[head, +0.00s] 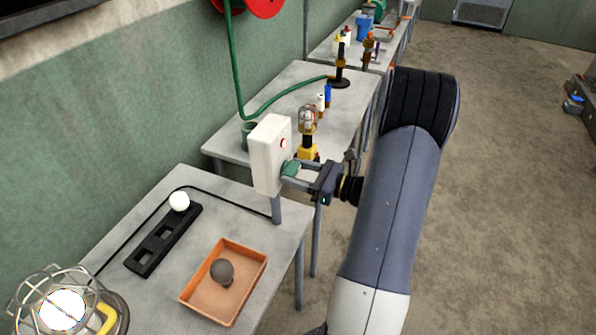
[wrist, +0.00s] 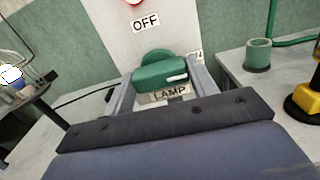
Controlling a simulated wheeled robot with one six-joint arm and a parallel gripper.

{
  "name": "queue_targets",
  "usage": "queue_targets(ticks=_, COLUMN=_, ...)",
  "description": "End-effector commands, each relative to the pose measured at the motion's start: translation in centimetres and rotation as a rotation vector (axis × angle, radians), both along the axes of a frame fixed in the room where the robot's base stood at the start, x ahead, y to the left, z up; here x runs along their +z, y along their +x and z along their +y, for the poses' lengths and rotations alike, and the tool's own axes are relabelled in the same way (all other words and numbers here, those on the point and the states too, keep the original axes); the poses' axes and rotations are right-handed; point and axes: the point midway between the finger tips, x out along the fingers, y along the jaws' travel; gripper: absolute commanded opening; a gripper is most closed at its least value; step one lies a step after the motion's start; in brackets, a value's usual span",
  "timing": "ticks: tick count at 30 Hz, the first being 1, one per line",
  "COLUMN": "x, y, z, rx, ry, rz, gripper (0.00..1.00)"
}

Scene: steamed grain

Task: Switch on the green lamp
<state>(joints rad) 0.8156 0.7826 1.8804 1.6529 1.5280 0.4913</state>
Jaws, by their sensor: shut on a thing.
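A white switch box (head: 268,155) stands on a post at the table's far right corner, with a red part (head: 283,143) on its face. My gripper (head: 297,171) is shut on the box's green knob (head: 290,168). In the wrist view the green knob (wrist: 160,74) sits between my fingers, its white mark toward the right. An OFF label (wrist: 145,22) is above it and a LAMP label (wrist: 169,93) below; another label at right is partly hidden. A caged lamp (head: 62,308) at lower left has a bright white bulb. No lamp looks clearly green.
An orange tray (head: 190,293) holds a dark grey ball. A yellow-based caged lamp (head: 307,150) and a green cup (head: 248,130) stand on the table behind. Floor at right is open.

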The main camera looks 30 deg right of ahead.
Motion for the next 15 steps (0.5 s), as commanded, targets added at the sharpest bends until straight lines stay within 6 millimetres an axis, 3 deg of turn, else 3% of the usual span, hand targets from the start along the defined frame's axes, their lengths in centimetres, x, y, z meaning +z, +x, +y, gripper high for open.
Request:
queue_targets(ticks=2, x=-0.06, y=-0.03, z=0.02, rx=0.000, ry=0.003, rz=0.002, gripper=0.32)
queue_targets(ticks=3, x=-0.06, y=-0.03, z=0.02, rx=0.000, ry=0.003, rz=0.002, gripper=0.58)
queue_targets(ticks=10, x=-0.04, y=-0.02, z=0.01, rx=0.000, ry=0.002, rz=0.001, gripper=0.76)
queue_targets(ticks=15, x=-0.02, y=-0.01, z=0.02, rx=0.000, ry=0.001, rz=0.001, gripper=0.76)
